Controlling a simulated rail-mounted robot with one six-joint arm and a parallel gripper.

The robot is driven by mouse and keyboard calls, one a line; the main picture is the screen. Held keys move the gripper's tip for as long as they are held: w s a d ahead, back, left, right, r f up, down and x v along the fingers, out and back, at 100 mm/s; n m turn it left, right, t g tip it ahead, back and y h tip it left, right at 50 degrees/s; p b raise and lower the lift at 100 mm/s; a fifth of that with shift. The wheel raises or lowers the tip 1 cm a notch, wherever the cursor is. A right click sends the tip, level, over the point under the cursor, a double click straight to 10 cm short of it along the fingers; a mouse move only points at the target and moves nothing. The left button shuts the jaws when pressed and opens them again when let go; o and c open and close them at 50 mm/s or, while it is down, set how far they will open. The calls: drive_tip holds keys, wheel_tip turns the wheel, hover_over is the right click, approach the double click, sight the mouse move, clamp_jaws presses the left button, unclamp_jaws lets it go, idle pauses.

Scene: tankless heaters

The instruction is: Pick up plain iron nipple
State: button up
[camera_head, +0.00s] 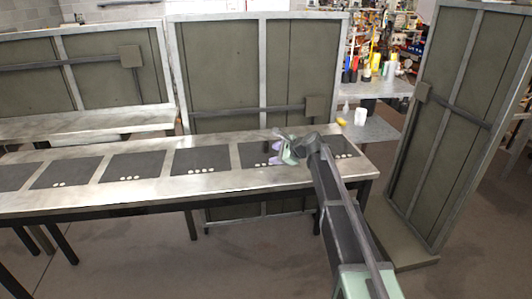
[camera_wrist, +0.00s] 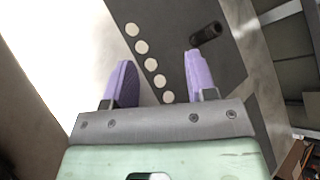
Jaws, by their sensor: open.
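A dark, short cylinder, which looks like the plain iron nipple (camera_wrist: 205,34), lies on a dark mat (camera_wrist: 225,70) in the wrist view. It is beyond and to the right of my gripper's right finger, apart from it. My gripper (camera_wrist: 160,58) has two purple fingers spread wide, with nothing held between them. In the head view my gripper (camera_head: 283,156) is over the right part of the long metal table. I cannot make out the nipple clearly there, near the arm.
A row of several white discs (camera_wrist: 151,65) runs on the mat, partly between my fingers. The long table (camera_head: 217,183) carries several dark mats (camera_head: 133,165). Large framed panels (camera_head: 255,70) stand behind it, and another panel (camera_head: 455,120) stands at the right.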

sight(266, 152)
drive_tip(key=w+d+m, duration=0.1)
drive_tip(key=w+m, duration=0.1)
drive_tip(key=w+d+m+y, duration=0.1)
drive_tip(key=d+m, duration=0.1)
drive_tip(key=m, duration=0.1)
drive_tip(key=w+d+m+t+b, duration=0.1)
drive_tip(key=w+m, duration=0.1)
drive_tip(key=shift+w+d+r+y, duration=0.25)
drive_tip(key=shift+w+d+y, duration=0.05)
drive_tip(key=shift+r+m, duration=0.1)
drive_tip(key=shift+m, duration=0.2)
drive_tip(key=b+x, duration=0.2)
drive_tip(key=x, duration=0.3)
drive_tip(key=shift+w+a, duration=0.1)
drive_tip(key=shift+a, duration=0.25)
drive_tip(key=b+x, duration=0.2)
drive_tip(key=x, duration=0.3)
drive_tip(key=shift+a, duration=0.25)
drive_tip(key=shift+d, duration=0.1)
clamp_jaws()
drive_tip(key=shift+r, duration=0.1)
wheel_tip(266, 152, up, 20)
drive_tip(key=p, duration=2)
